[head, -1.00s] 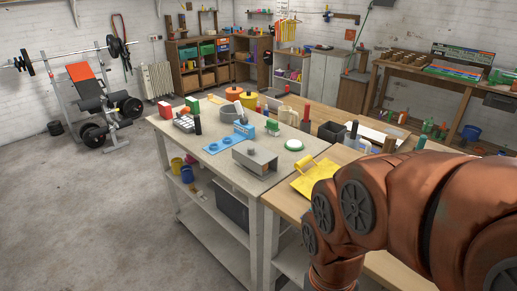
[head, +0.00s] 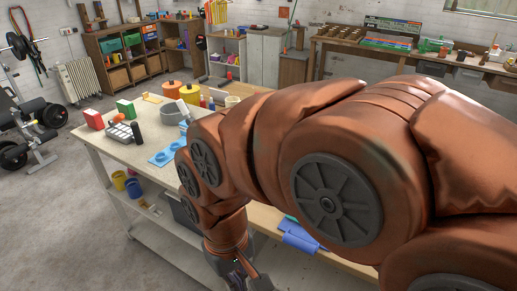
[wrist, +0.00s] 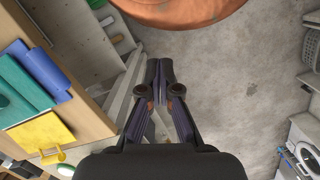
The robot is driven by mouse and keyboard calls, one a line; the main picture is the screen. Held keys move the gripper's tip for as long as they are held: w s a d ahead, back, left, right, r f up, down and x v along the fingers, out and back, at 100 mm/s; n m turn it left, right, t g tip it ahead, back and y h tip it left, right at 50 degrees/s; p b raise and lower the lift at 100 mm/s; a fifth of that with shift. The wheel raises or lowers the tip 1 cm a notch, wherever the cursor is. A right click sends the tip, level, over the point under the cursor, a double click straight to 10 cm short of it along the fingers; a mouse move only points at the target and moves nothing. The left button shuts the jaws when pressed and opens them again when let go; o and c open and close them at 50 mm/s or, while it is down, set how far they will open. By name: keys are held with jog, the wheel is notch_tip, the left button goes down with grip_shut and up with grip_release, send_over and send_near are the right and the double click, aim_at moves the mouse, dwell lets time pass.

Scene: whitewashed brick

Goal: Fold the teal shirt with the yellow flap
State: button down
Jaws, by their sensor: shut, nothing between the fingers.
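The teal shirt (wrist: 22,92) lies at the left of the wrist view, on the wooden table. The yellow flap (wrist: 40,133) lies beside it, with a small yellow handle on its edge. A blue flap (wrist: 43,72) lies along the shirt's other side; a blue piece also shows in the head view (head: 300,238). How the shirt lies on the flaps is partly cut off by the frame. My gripper (wrist: 159,70) is shut and empty, to the right of the table edge over the floor, apart from the shirt. In the head view my arm hides the yellow flap.
A grey workbench (head: 112,150) with several items stands at the left. The wooden table's edge (wrist: 95,112) runs between the shirt and my gripper. Bare concrete floor (wrist: 220,90) lies below the gripper.

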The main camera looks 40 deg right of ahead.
jog(key=w+d+r+m+t+y+b, duration=0.1)
jog(key=w+d+r+m, duration=0.1)
jog(key=w+d+m, duration=0.4)
jog(key=w+d+r+m+t+b, duration=0.1)
jog(key=w+d+r+m, duration=0.1)
jog(key=w+m, duration=0.35)
jog(key=w+d+r+m+t+y+b, duration=0.15)
jog(key=w+d+m, duration=0.25)
jog(key=w, duration=0.5)
jog(key=w+d+r+m+t+h+b, duration=0.1)
jog(key=w+d+m+t, duration=0.15)
jog(key=d+m, duration=1.95)
jog(key=w+d+f+n+p, duration=0.1)
jog(key=f+n, duration=0.1)
jog(key=f, duration=0.2)
jog(key=w+d+f+n+p, duration=0.1)
jog(key=w+f, duration=0.1)
jog(key=f, duration=0.2)
jog(key=w+d+f+n+p, duration=0.1)
jog(key=w+f+n, duration=0.1)
jog(key=f, duration=0.2)
jog(key=shift+d+f+n, duration=0.1)
jog(key=shift+d+n, duration=0.25)
jog(key=shift+d, duration=0.05)
jog(key=shift+w+f+p, duration=0.1)
jog(key=shift+p, duration=0.2)
